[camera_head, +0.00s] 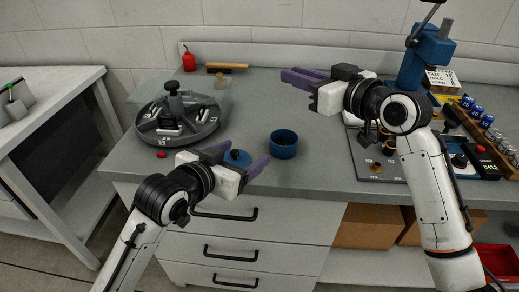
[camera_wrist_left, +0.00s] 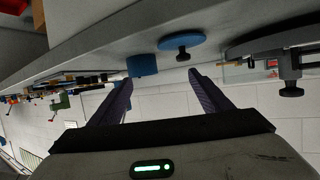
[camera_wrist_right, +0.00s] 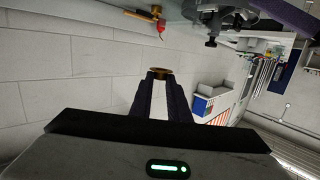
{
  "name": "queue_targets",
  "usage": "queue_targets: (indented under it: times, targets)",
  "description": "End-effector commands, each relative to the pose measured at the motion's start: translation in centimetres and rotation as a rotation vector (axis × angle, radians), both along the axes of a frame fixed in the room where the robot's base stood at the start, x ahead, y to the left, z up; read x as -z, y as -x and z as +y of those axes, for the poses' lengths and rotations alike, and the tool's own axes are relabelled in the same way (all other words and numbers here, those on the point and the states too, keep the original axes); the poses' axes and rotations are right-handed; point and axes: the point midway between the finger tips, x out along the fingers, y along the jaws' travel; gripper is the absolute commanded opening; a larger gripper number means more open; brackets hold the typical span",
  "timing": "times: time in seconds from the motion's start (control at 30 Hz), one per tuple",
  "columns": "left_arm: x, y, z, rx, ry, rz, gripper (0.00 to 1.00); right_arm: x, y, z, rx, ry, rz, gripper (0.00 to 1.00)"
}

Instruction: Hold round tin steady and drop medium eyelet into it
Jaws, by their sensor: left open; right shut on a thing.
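The round tin (camera_head: 284,144) is blue, open-topped and upright near the bench's front edge; it also shows in the left wrist view (camera_wrist_left: 142,65). A blue lid with a dark knob (camera_head: 237,156) lies to its left. My left gripper (camera_head: 238,158) is open, its fingers pointing toward the bench beside the lid and tin; nothing is between them. My right gripper (camera_head: 287,77) is raised over the back of the bench, fingers pointing left. In the right wrist view it is shut on a copper-coloured ring, the medium eyelet (camera_wrist_right: 160,73). The eyelet cannot be made out in the head view.
A grey round compartment tray (camera_head: 160,133) stands left of the tin. A blue press (camera_head: 425,58), a dark mat (camera_head: 366,160) and a rack of cylinders are at the right. Bench around the tin's right is clear.

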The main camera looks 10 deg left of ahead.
Motion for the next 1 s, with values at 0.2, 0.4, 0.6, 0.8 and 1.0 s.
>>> queue_targets:
  times: [0.2, 0.4, 0.6, 0.8, 1.0]
  targets:
    - [-0.6, -1.4, -3.6, 0.117, 0.006, 0.011, 0.72, 0.0, 0.0, 0.0, 0.0, 0.0, 0.0, 0.0]
    - [0.1, -2.8, -4.8, 0.132, 0.011, 0.017, 0.72, 0.0, 0.0, 0.0, 0.0, 0.0, 0.0, 0.0]
    - [1.5, -5.8, -6.5, 0.13, 0.011, 0.015, 0.72, 0.0, 0.0, 0.0, 0.0, 0.0, 0.0, 0.0]
    - [2.9, -8.6, -8.1, 0.131, 0.009, 0.017, 0.72, 0.0, 0.0, 0.0, 0.0, 0.0, 0.0, 0.0]
    - [3.7, -10.3, -9.1, 0.131, 0.01, 0.016, 0.72, 0.0, 0.0, 0.0, 0.0, 0.0, 0.0, 0.0]
